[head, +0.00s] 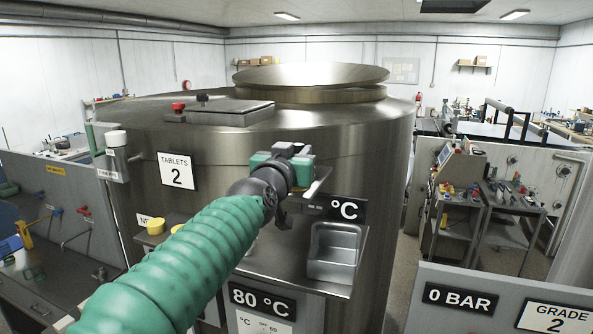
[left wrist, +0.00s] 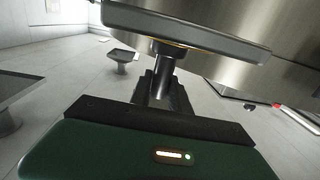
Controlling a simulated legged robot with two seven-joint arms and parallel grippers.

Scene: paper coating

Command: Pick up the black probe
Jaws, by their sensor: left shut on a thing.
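My left gripper (head: 302,168) is in front of the large metal tank, at the end of my green-sleeved arm. In the left wrist view its dark fingers (left wrist: 162,92) are closed on a slim black cylinder, which I take to be the black probe (left wrist: 163,68). The probe stands roughly upright in that picture, its upper end meeting a grey-edged panel (left wrist: 190,36). I cannot tell whether it is attached there. In the head view my gripper hides the probe. My right gripper is not in view.
The tank (head: 300,125) carries a red knob (head: 178,107) and a black knob (head: 202,98) on top. A metal tray (head: 334,252) sits on a ledge below my gripper. A yellow cup (head: 155,227) stands left. A grey panel marked 0 BAR (head: 420,312) is at right.

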